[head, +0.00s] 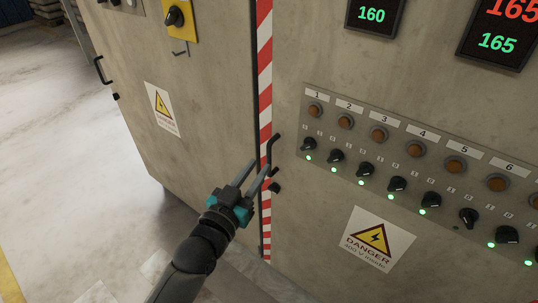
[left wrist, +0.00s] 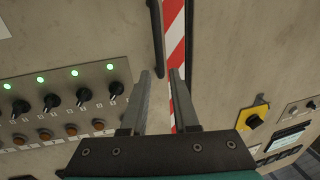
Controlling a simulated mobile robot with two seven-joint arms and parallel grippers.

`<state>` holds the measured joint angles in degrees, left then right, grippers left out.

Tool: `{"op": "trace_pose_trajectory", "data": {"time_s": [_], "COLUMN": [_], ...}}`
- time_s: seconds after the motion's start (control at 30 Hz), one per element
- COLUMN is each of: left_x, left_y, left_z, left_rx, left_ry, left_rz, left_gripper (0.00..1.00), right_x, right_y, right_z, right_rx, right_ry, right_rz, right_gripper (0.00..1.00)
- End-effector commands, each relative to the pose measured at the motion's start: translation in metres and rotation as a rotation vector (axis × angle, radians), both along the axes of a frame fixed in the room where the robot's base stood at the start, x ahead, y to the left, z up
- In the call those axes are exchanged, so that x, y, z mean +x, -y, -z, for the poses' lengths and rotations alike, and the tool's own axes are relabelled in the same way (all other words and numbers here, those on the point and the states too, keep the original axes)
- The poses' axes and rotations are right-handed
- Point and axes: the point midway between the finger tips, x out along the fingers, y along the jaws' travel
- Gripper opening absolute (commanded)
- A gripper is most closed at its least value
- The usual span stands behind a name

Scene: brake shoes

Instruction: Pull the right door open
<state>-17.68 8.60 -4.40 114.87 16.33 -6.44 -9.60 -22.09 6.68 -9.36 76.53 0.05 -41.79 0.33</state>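The right door (head: 330,215) is a beige cabinet panel, and it looks shut against the red-and-white striped strip (head: 265,60). Its dark handle (head: 271,148) is a slim upright bar beside the strip. The handle also shows at the top of the left wrist view (left wrist: 155,32). My left gripper (head: 259,167) is at the handle's lower part, with its fingers apart. In the left wrist view the fingertips (left wrist: 161,72) are either side of the handle's near end. I cannot tell whether they touch it. My right gripper is not in view.
Several knobs and lamps on a control panel (head: 412,170) cover the right door, with a danger sign (head: 376,239) below. The left door (head: 205,75) has a yellow-backed rotary switch (head: 177,18) and its own handle (head: 99,70). The floor (head: 60,150) at left is clear.

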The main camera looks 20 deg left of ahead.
Motion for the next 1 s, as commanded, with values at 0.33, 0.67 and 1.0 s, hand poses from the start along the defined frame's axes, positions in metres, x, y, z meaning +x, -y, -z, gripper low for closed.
{"op": "trace_pose_trajectory", "data": {"time_s": [0.33, 0.67, 1.0], "left_x": [0.047, 0.067, 0.068], "left_y": [0.008, 0.010, 0.010], "left_z": [0.001, 0.001, 0.000], "left_rx": [-0.002, -0.001, -0.001], "left_ry": [0.001, -0.001, -0.001], "left_rz": [0.000, 0.000, 0.000], "left_gripper": [0.28, 0.28, 0.25], "right_x": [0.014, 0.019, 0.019], "right_y": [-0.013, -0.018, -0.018], "right_z": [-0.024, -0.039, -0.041], "right_rx": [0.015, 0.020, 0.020], "right_ry": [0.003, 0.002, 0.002], "right_rz": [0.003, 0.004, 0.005], "right_gripper": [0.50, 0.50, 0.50]}}
